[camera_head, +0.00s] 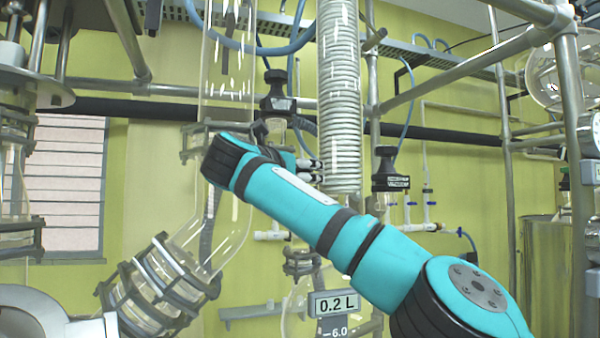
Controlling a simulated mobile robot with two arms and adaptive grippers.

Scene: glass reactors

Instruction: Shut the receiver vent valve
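A black valve knob (278,84) with a small dark label plate stands upright left of the coiled glass column, at the upper middle of the head view. A second black valve knob (387,156) with a label plate stands right of the column. The lettering on both plates is too small to read surely, so I cannot tell which one is the receiver vent valve. My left gripper is not in view.
The coiled glass column (340,90) stands close behind my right arm. A wide glass tube (224,70) bends down left of it to a clamped joint. A display (334,304) reads 0.2 L. Metal frame pipes (465,63) cross the right side, near a steel vessel (546,270).

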